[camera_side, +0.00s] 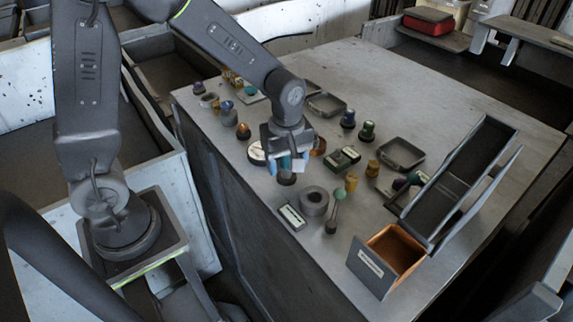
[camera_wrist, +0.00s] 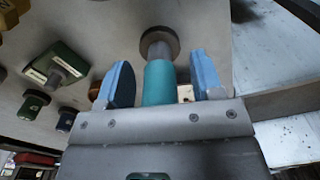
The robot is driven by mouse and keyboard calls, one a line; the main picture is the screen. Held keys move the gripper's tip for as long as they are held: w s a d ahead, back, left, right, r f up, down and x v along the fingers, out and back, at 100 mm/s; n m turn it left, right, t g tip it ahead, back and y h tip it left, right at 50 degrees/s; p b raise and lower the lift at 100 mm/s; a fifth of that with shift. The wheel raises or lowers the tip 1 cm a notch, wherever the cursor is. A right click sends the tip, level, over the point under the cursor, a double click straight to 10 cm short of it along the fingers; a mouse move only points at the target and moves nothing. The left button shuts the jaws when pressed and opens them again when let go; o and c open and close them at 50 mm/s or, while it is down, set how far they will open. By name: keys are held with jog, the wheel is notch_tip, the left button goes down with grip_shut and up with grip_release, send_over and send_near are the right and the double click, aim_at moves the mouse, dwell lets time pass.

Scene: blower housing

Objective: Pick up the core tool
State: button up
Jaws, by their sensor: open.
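A tool with a teal handle (camera_wrist: 159,84), a grey shaft and a round dark end, which looks like the core tool, stands between my fingers in the wrist view. Its dark end (camera_side: 287,179) shows just below my gripper in the side view. My gripper (camera_wrist: 160,68) is open, with one blue finger on each side of the teal handle. Gaps show between the fingers and the handle. In the side view my gripper (camera_side: 287,163) points down at the table, and its fingers hide most of the tool.
A grey ring (camera_side: 314,201), a white-labelled block (camera_side: 292,217) and a green-topped stick (camera_side: 335,210) stand near my gripper. A green block (camera_side: 343,158) lies to its right. An orange-lined bin (camera_side: 397,250) and a dark chute (camera_side: 465,170) are at right.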

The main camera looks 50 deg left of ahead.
jog(key=c, duration=1)
jog(key=shift+r, duration=0.1)
